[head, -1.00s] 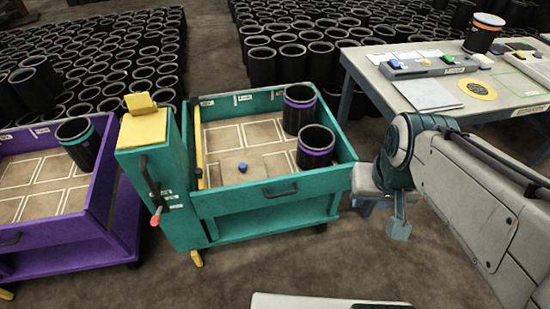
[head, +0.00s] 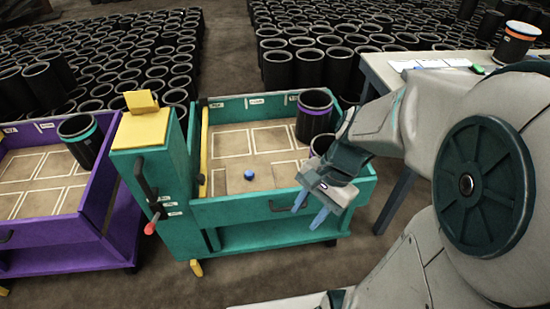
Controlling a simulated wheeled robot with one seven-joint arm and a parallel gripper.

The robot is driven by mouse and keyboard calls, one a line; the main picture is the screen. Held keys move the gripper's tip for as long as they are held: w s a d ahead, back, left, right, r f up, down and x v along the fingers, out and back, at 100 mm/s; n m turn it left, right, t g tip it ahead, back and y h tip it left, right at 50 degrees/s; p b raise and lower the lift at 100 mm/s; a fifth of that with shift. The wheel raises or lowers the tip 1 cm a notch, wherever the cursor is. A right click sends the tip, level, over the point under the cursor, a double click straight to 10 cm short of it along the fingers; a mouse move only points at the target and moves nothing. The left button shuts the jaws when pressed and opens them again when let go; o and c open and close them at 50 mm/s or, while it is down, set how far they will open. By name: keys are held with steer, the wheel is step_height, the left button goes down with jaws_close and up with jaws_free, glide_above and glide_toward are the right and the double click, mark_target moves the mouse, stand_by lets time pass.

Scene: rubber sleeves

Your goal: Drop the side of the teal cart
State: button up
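The teal cart (head: 262,237) stands in the middle of the head view. Its front side panel (head: 228,212) is up and has a dark handle, partly hidden by my gripper. A teal post (head: 170,195) with a yellow top stands at its left end and carries a lever with a red knob (head: 150,228). My gripper (head: 310,209) is at the panel's right part, pointing down, with its two blue fingers apart and nothing seen between them. I cannot tell whether it touches the panel.
A black sleeve with a purple band (head: 314,116) stands inside the cart; another (head: 322,144) is mostly hidden. A blue knob (head: 249,174) lies on the cart floor. A purple cart (head: 70,232) stands close on the left. A worktable (head: 385,72) is behind my arm. Floor in front is clear.

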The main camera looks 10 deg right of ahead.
step_height(320, 180, down, 6)
steer(key=w+f+m+y+b, duration=0.1)
steer(key=m+y+b, duration=0.2)
steer(key=m, duration=0.3)
steer(key=m+t+y+b, duration=0.4)
steer(key=m+t+b, duration=0.8)
steer(key=m, duration=1.8)
glide_toward(289, 208)
steer(key=shift+t, duration=0.3)
steer(key=x, duration=0.3)
steer(key=b+x, duration=0.1)
steer(key=x, duration=0.3)
steer(key=f+x, duration=0.1)
steer(key=x, duration=0.2)
steer(key=shift+a+f, duration=0.1)
jaws_close()
